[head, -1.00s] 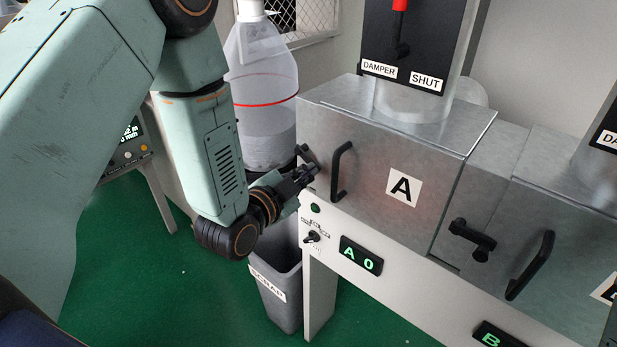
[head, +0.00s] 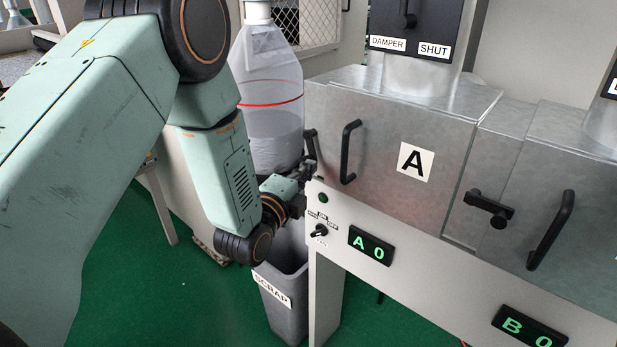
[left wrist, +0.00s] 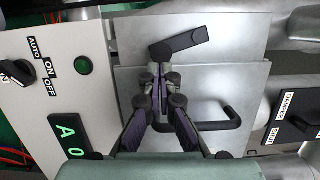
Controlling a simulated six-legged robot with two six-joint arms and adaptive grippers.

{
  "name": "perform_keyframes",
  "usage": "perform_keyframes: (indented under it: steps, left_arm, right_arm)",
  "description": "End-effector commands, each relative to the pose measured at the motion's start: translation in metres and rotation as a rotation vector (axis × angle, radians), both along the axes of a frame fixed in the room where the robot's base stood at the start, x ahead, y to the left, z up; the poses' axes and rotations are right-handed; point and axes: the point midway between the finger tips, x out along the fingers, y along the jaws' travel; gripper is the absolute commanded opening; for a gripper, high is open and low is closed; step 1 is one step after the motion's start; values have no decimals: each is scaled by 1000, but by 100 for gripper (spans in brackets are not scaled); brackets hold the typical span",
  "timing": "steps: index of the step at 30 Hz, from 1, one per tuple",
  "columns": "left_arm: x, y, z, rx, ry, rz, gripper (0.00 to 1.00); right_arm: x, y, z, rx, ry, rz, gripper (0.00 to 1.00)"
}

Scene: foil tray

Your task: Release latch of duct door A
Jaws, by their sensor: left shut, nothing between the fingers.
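Duct door A (head: 385,135) is a grey metal panel marked "A", shut, with a black pull handle (head: 350,150). Its black latch (head: 310,142) is left of the handle, partly behind my gripper. In the left wrist view the latch (left wrist: 180,42) lies on the strip beside the door seam, roughly along the handle (left wrist: 215,124) and slightly slanted, not across the seam. My left gripper (head: 308,170) is shut and empty. Its fingertips (left wrist: 160,72) are close to one end of the latch; I cannot tell whether they touch. My right gripper is not in view.
Door B's latch (head: 488,207) and handle (head: 551,230) are to the right. Below door A are a switch (head: 319,231), a green button (head: 323,198) and an "A 0" display (head: 370,245). A scrap bin (head: 285,305) stands under my gripper, a clear hopper (head: 268,100) behind.

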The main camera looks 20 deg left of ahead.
Motion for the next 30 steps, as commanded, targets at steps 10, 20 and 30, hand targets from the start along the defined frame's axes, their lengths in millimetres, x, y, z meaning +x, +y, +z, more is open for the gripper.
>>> perform_keyframes:
  steps: [10, 20, 30]
  left_arm:
    - [2, 7, -6, 81, -31, 1, 0]
    - [-1, 9, -6, 80, -29, 0, 0]
    - [0, 9, -6, 79, -29, 1, 0]
  right_arm:
    - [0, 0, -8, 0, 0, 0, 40]
    - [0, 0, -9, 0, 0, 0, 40]
    - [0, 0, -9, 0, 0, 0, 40]
